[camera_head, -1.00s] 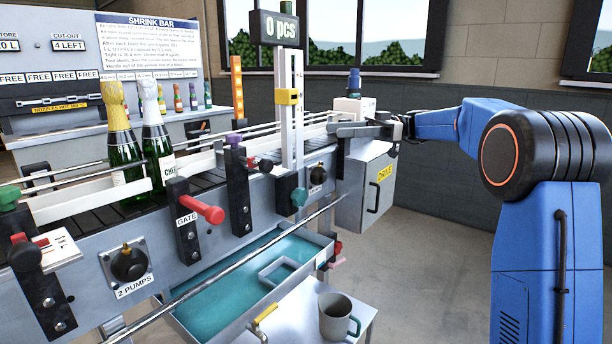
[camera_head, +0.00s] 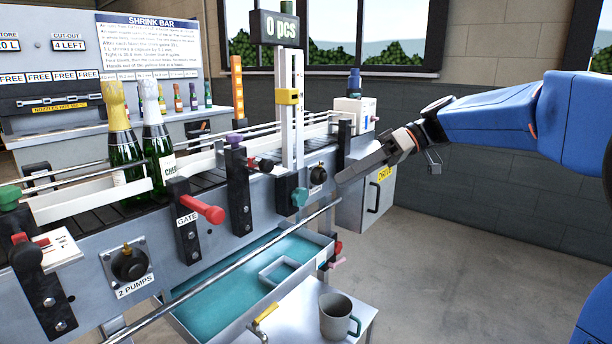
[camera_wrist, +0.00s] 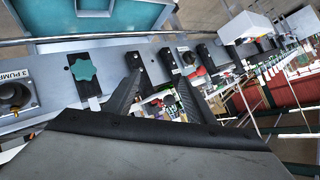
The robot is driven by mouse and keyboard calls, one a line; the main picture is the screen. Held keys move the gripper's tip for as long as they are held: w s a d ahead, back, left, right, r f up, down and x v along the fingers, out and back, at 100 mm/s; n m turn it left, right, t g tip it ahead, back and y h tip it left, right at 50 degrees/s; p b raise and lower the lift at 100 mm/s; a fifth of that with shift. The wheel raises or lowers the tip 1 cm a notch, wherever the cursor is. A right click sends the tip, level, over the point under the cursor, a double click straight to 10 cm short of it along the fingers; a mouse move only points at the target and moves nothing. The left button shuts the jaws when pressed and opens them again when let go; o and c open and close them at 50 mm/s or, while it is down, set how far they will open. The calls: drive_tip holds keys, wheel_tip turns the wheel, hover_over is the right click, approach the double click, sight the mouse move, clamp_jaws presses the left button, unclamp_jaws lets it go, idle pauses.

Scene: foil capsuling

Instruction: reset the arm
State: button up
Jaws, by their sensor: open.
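My gripper (camera_head: 366,166) is open and empty in the head view. It hangs in front of the right end of the conveyor machine, near the grey box with the yellow DRIVE label (camera_head: 384,173). In the wrist view my gripper (camera_wrist: 157,92) shows two dark fingers spread apart, with nothing between them. Behind them lie the machine's front panel and a teal knob (camera_wrist: 82,67). The teal knob on the machine also shows in the head view (camera_head: 299,197).
Two foil-topped green bottles (camera_head: 157,145) stand on the conveyor at left. A red GATE handle (camera_head: 208,210) sticks out in front. A teal tray (camera_head: 215,305) and a grey mug (camera_head: 336,316) are below. Open floor (camera_head: 440,260) lies at right.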

drive_tip(key=s+d+f+m+t+h, duration=0.2)
drive_tip(key=s+d+f+m+h, duration=0.2)
drive_tip(key=s, duration=0.5)
drive_tip(key=s+d+f+m+t+h, duration=0.2)
drive_tip(key=s+d+f+m+h, duration=0.2)
drive_tip(key=s+d+f, duration=0.4)
drive_tip(key=s+d+f+m+t+h, duration=0.2)
drive_tip(key=s+d+f+m+h, duration=0.2)
drive_tip(key=s+d+f, duration=0.3)
drive_tip(key=s+f, duration=0.3)
drive_tip(key=f, duration=0.1)
drive_tip(key=shift+s+f, duration=0.2)
drive_tip(key=shift+s, duration=0.15)
